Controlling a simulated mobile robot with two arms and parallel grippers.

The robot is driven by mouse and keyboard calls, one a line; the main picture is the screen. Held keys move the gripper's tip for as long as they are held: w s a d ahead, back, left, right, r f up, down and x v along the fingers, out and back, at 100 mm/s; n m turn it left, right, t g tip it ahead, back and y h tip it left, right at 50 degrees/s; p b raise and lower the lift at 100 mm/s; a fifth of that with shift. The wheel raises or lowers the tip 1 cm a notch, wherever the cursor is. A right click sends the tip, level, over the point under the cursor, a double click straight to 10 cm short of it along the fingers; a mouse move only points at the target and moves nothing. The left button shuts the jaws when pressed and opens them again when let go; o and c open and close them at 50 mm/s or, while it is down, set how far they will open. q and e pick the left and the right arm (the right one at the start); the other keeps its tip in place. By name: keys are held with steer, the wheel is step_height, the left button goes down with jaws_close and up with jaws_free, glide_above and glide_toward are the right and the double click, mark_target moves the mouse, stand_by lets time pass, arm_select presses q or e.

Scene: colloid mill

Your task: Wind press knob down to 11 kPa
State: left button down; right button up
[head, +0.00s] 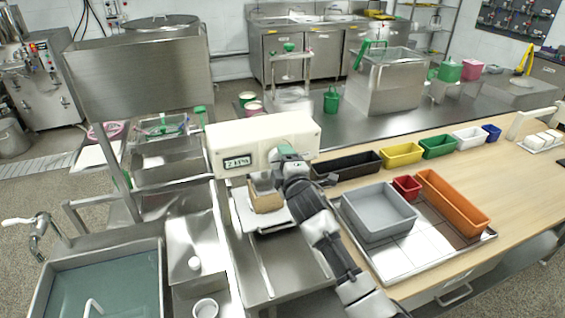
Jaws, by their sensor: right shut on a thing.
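The press is a cream box-shaped head (236,137) in the middle of the head view. A brown block-like piece (265,197) sits below the head above a white plate (270,219). My right gripper (281,157) is at the right part of the press front, shut on the press knob. The gripper and arm hide most of the knob. My left gripper is not in view.
A grey bin (378,212), a red bin (407,187) and an orange bin (452,202) stand on a tray right of my arm. A black bin (347,164) and several coloured bins line the table's back. A sink (110,285) is at front left.

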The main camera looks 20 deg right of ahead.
steer(key=m, duration=0.5)
steer(key=shift+f, duration=0.1)
steer(key=shift+m, duration=0.5)
steer(key=o, duration=0.9)
steer(key=shift+o, duration=0.2)
steer(key=s+b, duration=0.2)
steer(key=s, duration=0.9)
steer(key=shift+f, duration=0.2)
steer(key=shift+f, duration=0.1)
